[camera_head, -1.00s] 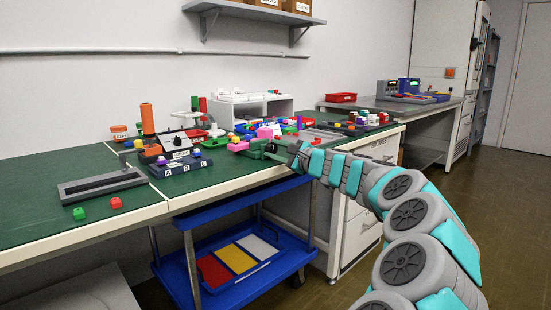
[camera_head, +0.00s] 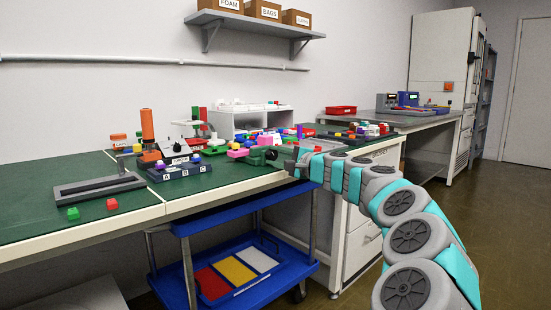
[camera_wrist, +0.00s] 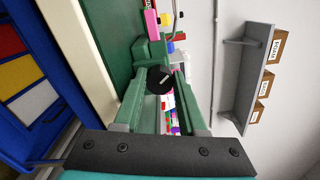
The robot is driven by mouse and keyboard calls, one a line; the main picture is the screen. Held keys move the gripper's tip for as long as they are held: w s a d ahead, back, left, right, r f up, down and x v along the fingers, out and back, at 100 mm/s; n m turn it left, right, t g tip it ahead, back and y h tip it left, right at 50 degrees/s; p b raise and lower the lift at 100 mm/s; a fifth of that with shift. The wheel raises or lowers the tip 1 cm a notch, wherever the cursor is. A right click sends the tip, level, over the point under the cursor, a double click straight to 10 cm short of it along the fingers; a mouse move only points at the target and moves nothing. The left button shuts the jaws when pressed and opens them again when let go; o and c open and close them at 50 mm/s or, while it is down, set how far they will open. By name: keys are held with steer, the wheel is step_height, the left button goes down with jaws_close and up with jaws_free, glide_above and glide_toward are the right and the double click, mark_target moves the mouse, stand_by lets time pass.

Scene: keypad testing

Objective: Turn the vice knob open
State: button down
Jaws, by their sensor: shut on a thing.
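The green vice (camera_head: 261,156) stands at the front edge of the green-topped bench. In the wrist view the vice body (camera_wrist: 151,52) is seen end-on, with its round black knob (camera_wrist: 161,79) facing me. The knob has a short pale mark on its face. My gripper (camera_wrist: 160,82) is shut on the knob, with one green-grey finger on each side of it. In the head view my gripper (camera_head: 290,161) reaches the vice from the right, and the knob is too small to make out there.
A pink block (camera_head: 237,153) lies just left of the vice. A labelled A-B-C box (camera_head: 178,171) sits further left, with green and red cubes near the front edge. A blue cart (camera_head: 236,275) stands under the bench. A wall shelf (camera_head: 262,28) holds boxes.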

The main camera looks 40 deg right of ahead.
steer(key=shift+a, duration=0.1)
steer(key=shift+c, duration=2.4)
jaws_free()
steer(key=shift+f, duration=0.1)
steer(key=m+p, duration=0.3)
steer(key=shift+r+p, duration=0.3)
steer(key=shift+r, duration=0.05)
steer(key=m+p, duration=0.2)
steer(key=shift+r+m+p, duration=0.1)
steer(key=shift+m+p, duration=0.2)
steer(key=m+p, duration=0.2)
steer(key=shift+d+m, duration=0.2)
steer(key=shift+m, duration=0.2)
steer(key=shift+f+m, duration=0.35)
steer(key=shift+m, duration=1.05)
steer(key=shift+d+r+m, duration=0.1)
steer(key=shift+r+m, duration=0.05)
steer(key=shift+m, duration=0.65)
